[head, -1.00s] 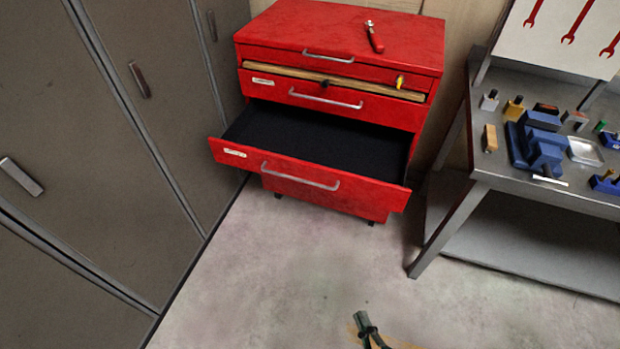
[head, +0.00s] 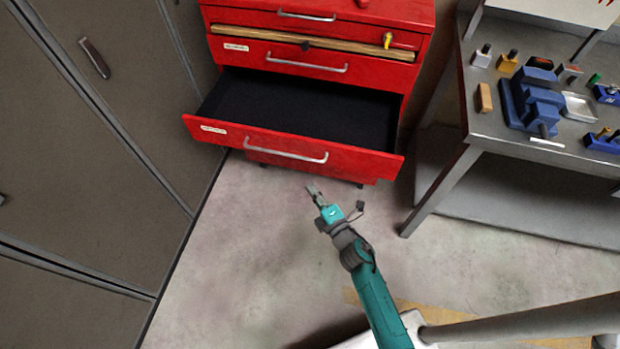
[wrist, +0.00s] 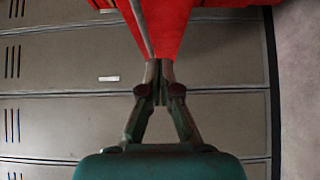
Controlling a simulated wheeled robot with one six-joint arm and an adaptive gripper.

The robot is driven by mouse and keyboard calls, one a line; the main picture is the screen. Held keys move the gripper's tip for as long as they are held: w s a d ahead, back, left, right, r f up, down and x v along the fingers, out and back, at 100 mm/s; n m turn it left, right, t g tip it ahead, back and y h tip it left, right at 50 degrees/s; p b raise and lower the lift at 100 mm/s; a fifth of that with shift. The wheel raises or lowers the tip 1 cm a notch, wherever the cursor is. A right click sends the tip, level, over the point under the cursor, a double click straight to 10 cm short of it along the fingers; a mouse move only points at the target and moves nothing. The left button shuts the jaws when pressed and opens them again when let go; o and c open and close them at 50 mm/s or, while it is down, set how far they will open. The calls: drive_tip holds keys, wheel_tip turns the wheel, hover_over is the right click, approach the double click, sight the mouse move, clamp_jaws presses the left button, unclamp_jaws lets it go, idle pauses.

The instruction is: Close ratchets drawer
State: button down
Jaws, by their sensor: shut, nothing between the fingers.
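The red tool chest (head: 390,75) has a lower drawer (head: 225,136) pulled far out, showing a black, empty-looking inside. A pale label and a silver bar handle (head: 285,150) are on its front; the label is too small to read. My gripper (head: 312,190) is shut and empty, in front of and below the drawer front in the head view. In the wrist view my gripper (wrist: 159,65) has its fingertips together, with the red drawer front (wrist: 172,25) and its handle (wrist: 141,25) just beyond them. I cannot tell whether they touch.
Grey lockers (head: 90,150) line the left side. A metal workbench (head: 475,130) with a blue vise (head: 535,105) and small items stands at the right. The floor (head: 240,260) in front of the chest is clear.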

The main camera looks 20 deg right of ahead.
approach(296, 151)
drive_tip(key=w+a, duration=0.3)
drive_tip(key=shift+w+d+f, duration=0.1)
drive_tip(key=shift+w+d, duration=0.55)
drive_tip(key=shift+w, duration=0.3)
drive_tip(key=shift+w+d, duration=0.4)
drive_tip(key=shift+w, duration=0.15)
